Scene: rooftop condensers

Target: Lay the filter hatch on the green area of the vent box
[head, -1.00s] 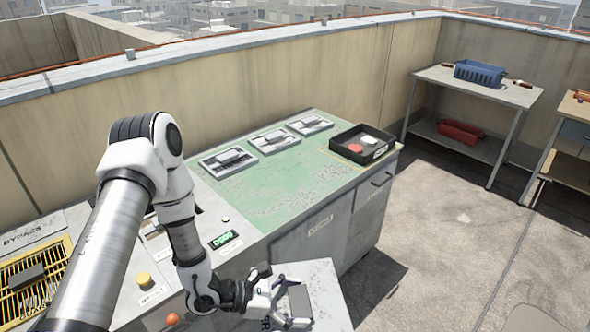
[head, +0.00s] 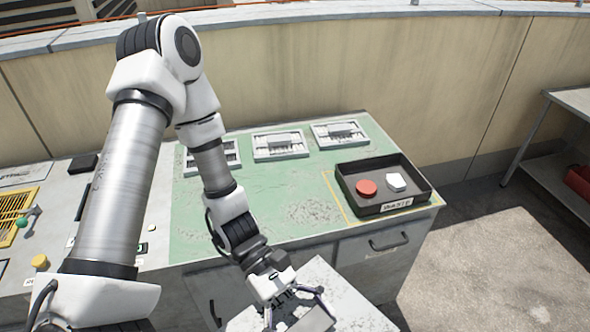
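The vent box has a green area (head: 280,215) on top, largely bare and scuffed in the middle, partly hidden by my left arm. The filter hatch, a light grey worn panel (head: 358,292), is at the bottom edge in front of the box, partly cut off. My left gripper (head: 298,306) is over the hatch. Its fingers are on either side of a grey block-like handle (head: 315,320), and it appears shut on it. The hatch is apart from the green area, nearer to me. My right gripper is out of view.
A black tray (head: 430,190) with a red disc (head: 366,187) and a white piece (head: 396,182) sits at the green area's right end. Several framed vents (head: 280,145) line its back. A wall (head: 300,70) stands behind. Controls, including a yellow button (head: 40,262), are at left.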

